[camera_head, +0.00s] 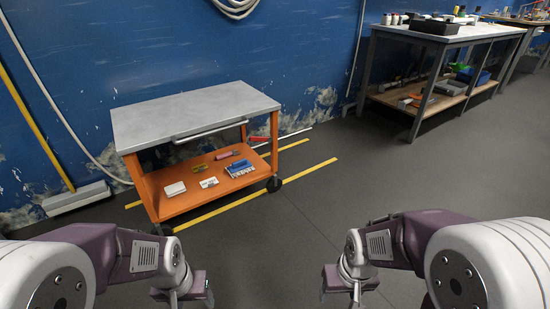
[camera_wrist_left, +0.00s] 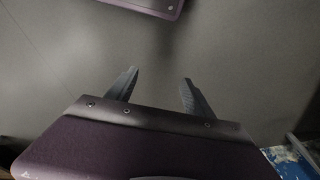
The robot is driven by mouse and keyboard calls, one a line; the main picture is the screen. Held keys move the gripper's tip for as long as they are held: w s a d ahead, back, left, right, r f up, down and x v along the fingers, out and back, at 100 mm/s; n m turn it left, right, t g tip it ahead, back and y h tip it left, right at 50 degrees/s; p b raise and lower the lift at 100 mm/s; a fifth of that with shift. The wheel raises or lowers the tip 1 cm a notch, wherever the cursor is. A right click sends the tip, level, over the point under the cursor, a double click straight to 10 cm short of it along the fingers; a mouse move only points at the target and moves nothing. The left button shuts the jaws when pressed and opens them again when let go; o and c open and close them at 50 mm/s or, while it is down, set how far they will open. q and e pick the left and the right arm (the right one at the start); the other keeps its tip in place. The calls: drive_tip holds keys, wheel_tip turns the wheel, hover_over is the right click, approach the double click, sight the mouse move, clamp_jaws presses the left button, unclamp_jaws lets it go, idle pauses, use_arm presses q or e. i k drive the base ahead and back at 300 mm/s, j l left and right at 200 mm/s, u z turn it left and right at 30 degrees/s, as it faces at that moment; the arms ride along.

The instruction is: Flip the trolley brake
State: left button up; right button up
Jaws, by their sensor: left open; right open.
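The trolley (camera_head: 190,112) stands against the blue wall in the head view, with a grey top, orange legs and an orange lower shelf (camera_head: 190,203). A small red piece (camera_head: 258,139) shows beside its right rear leg; I cannot tell whether it is the brake. Black wheels show at the front right (camera_head: 274,184) and front left (camera_head: 160,229). My left gripper (camera_head: 190,298) is low in the head view, apart from the trolley; its fingers are spread and empty in the left wrist view (camera_wrist_left: 156,80). My right gripper (camera_head: 345,293) is open and empty, also apart from the trolley.
A workbench (camera_head: 440,38) with bottles and a lower shelf stands at the back right. Yellow floor lines (camera_head: 250,195) run by the trolley. The grey floor between me and the trolley is clear.

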sight(269, 139)
drive_tip(key=i+l+z, duration=0.3)
drive_tip(key=i, duration=0.15)
drive_tip(key=i+z, duration=0.35)
drive_tip(key=i, duration=0.15)
